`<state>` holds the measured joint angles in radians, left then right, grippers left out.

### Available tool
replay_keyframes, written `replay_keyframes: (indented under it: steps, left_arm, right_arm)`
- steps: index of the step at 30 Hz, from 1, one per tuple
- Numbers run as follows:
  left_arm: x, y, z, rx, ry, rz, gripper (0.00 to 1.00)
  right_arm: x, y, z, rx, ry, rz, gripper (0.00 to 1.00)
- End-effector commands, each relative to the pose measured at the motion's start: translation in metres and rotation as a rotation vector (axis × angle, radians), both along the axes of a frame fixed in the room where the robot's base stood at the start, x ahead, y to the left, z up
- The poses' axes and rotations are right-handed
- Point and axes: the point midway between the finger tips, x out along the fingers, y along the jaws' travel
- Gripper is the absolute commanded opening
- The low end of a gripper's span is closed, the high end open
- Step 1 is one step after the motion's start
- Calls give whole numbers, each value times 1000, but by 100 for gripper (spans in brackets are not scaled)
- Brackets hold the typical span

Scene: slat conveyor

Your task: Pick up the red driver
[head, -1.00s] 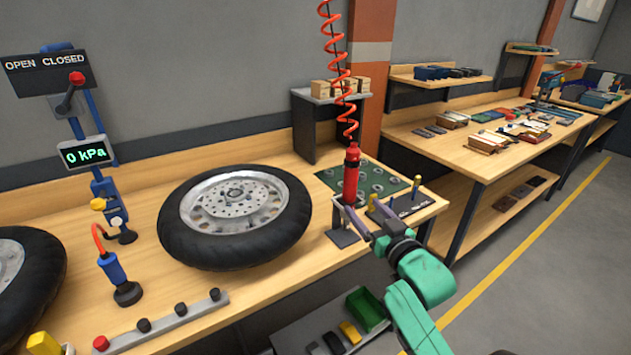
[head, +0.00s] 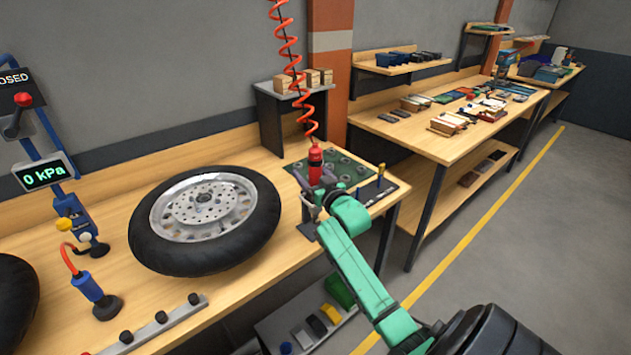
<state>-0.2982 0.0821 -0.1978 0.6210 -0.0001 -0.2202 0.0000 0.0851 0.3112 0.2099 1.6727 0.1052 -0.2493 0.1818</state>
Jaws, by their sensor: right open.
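The red driver (head: 315,165) stands upright at the right end of the workbench, below a coiled red hose (head: 292,75). Its lower part is hidden by my gripper. My right gripper (head: 312,182) is open at the lower body of the driver. Its fingers appear to lie on either side of it. I cannot tell whether they touch it. My left gripper is not in view.
A wheel with a black tyre (head: 153,245) lies on the workbench (head: 240,305) left of the driver. Pegs (head: 381,172) stand just right of my gripper. A lower shelf holds small bins.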

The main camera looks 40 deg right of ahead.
Motion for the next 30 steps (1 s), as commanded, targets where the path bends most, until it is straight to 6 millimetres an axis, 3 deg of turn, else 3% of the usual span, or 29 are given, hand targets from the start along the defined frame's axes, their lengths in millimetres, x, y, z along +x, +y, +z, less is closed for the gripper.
replay_keyframes:
  steps: [1,6,7,20,26,30]
  left_arm:
    - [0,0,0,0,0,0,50]
    - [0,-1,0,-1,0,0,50]
    - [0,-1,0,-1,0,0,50]
    - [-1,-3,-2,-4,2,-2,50]
    - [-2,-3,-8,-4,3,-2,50]
    - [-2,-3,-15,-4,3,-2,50]
  right_arm:
    - [0,0,0,0,0,0,69]
    - [0,0,0,1,0,0,4]
    - [0,0,0,1,0,0,0]
    - [0,0,8,-2,-7,1,0]
    - [0,0,37,-5,-10,1,0]
    - [0,0,71,-6,-9,0,0]
